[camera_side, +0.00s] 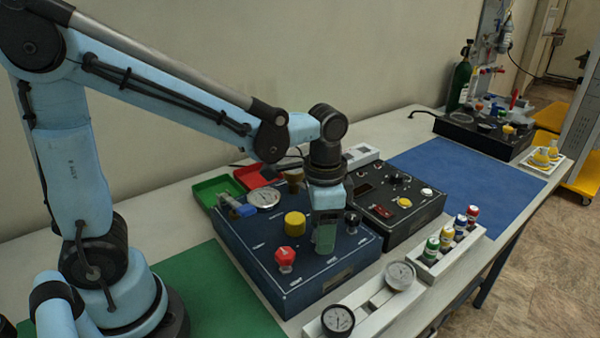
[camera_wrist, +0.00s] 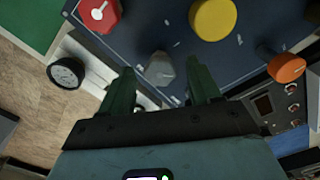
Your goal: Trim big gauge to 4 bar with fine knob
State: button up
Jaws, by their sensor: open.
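The big gauge (camera_side: 263,199) is a round white dial at the back left of the dark blue trainer box (camera_side: 240,245); its reading is too small to tell. My gripper (camera_side: 325,245) points down over the box's front right part. In the wrist view, its green fingers (camera_wrist: 158,76) are apart, with a grey knob (camera_wrist: 160,68) showing between and just beyond their tips. I cannot tell whether they touch it, nor which knob is the fine one. The grey knob is hidden in the side view. A yellow knob (camera_side: 295,223) and a red knob (camera_side: 285,257) stand left of my gripper.
An orange knob (camera_wrist: 287,67) is on the right in the wrist view. A second dark box (camera_side: 400,205) stands right of the trainer. Loose gauges (camera_side: 338,320) lie on white holders in front. A blue mat (camera_side: 455,170) lies clear at the back right.

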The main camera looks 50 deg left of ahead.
jog(key=c, duration=1.1)
jog(key=shift+o, duration=0.2)
jog(key=shift+n, duration=2.3)
jog(key=o, duration=1.1)
jog(key=shift+c, duration=0.2)
notch_tip(320, 180, up, 12)
jog(key=s+a+f+n+t, duration=0.1)
jog(key=s+a+f+t, duration=0.3)
jog(key=a+f+t, duration=0.2)
jog(key=shift+a+f+t, duration=0.15)
jog(key=shift+f+t, duration=0.4)
jog(key=shift+t, duration=0.05)
